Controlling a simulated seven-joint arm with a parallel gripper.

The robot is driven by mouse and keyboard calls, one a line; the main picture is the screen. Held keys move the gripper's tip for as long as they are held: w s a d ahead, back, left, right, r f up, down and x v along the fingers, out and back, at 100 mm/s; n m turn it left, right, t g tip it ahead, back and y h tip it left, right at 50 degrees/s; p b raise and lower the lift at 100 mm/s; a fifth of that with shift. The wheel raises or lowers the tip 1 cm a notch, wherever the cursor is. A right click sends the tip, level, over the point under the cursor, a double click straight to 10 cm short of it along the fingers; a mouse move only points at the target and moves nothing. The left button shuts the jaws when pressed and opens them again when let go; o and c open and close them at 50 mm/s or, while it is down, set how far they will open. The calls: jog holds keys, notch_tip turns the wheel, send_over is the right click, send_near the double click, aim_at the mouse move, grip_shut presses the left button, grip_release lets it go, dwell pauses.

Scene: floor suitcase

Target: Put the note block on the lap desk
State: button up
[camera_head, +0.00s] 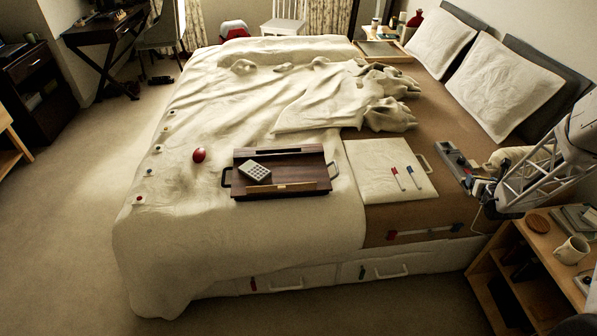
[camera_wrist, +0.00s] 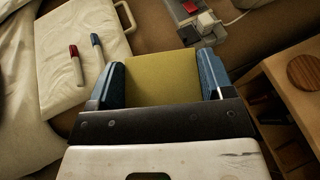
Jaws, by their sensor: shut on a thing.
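A yellow note block (camera_wrist: 162,78) sits between the blue fingers of my gripper (camera_wrist: 160,76), which is shut on it. In the head view, my gripper is at the right, by the near right edge of the bed; the block cannot be made out clearly there. I cannot tell for certain which is the lap desk.
A red marker (camera_wrist: 75,64) and a blue marker (camera_wrist: 98,48) lie on the white board. A grey power strip (camera_head: 452,158) lies near my gripper. A wooden nightstand (camera_head: 540,240) with a mug (camera_head: 571,250) stands at the right. A red ball (camera_head: 199,155) lies left of the tray.

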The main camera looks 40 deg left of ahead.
jog(key=d, duration=0.1)
jog(key=d+r, duration=0.1)
jog(key=d, duration=0.2)
jog(key=shift+s+r, duration=0.15)
jog(key=shift+s, duration=0.15)
jog(key=shift+s+r, duration=0.25)
jog(key=shift+s, duration=0.2)
jog(key=s+a+f+n+g+y, duration=0.15)
jog(key=s+a, duration=0.25)
jog(key=a, duration=0.7)
jog(key=s+a+n+g+y, duration=0.25)
jog(key=s+a, duration=0.25)
jog(key=a, duration=0.5)
jog(key=s+a+f+n+g+y, duration=0.1)
jog(key=s+a+n, duration=0.25)
jog(key=a, duration=0.75)
jog(key=s+a+f+n+g+y, duration=0.2)
jog(key=s+a+n+g, duration=0.3)
jog(key=s+a, duration=1.8)
jog(key=shift+s+a+g, duration=0.3)
jog(key=shift+s+g, duration=0.15)
jog(key=shift+g, duration=0.65)
jog(key=shift+w+a+f, duration=0.1)
jog(key=shift+f, duration=0.05)
send_over(287, 170)
jog(key=shift+a+f, duration=0.1)
jog(key=shift+f, duration=0.65)
